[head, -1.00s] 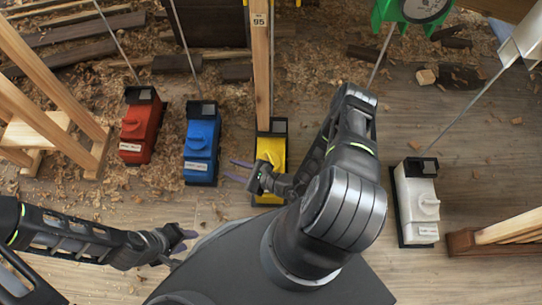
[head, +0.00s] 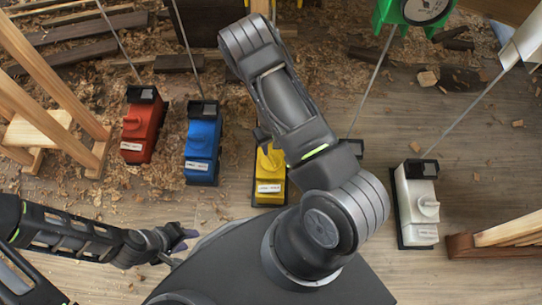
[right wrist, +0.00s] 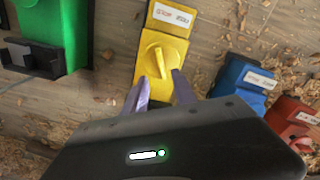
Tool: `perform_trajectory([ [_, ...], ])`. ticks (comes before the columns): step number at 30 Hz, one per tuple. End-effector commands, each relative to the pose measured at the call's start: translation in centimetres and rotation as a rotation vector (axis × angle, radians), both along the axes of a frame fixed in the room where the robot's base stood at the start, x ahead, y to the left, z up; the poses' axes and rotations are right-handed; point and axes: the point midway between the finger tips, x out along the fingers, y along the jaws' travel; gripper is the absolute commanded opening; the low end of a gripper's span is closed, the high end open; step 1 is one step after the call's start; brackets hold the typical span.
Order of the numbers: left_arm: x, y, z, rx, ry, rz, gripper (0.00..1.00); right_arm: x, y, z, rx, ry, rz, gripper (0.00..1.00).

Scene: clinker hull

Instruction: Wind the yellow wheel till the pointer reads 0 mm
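The yellow winch box (head: 270,172) stands on the floor, its upper end hidden by my right arm in the head view. In the right wrist view the yellow box (right wrist: 178,23) carries a yellow wheel with a raised grip bar (right wrist: 157,63). My right gripper (right wrist: 161,82) is open, its two purple fingers either side of the bar's near end; I cannot tell whether they touch it. My left gripper (head: 180,249) looks open and empty, low at the left, away from the boxes. No pointer or mm scale for the yellow wheel is readable.
Red (head: 141,132) and blue (head: 202,145) boxes stand left of the yellow one, a white box (head: 419,205) to the right. A green box (right wrist: 60,22) shows in the wrist view. Thin lines rise from several boxes. Wooden frames flank the area.

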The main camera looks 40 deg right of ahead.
Motion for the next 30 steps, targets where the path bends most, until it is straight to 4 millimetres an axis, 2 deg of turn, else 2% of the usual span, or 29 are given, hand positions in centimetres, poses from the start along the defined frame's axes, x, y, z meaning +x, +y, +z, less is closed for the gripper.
perform_trajectory([
  [11,0.0,0.0,-0.2,0.000,0.000,0.000,0.36,-0.1,0.1,-0.6,0.005,0.002,-0.004,0.33],
  [14,0.0,0.0,-0.6,0.000,0.000,0.001,0.36,-0.1,0.2,-1.6,0.005,0.002,-0.003,0.33],
  [24,0.3,0.3,-2.1,0.005,-0.005,0.009,0.36,-0.1,0.2,-6.7,0.006,0.003,-0.003,0.33],
  [30,0.5,0.4,-2.4,0.006,-0.008,0.011,0.36,0.0,0.2,-7.9,0.006,0.001,-0.004,0.33],
])
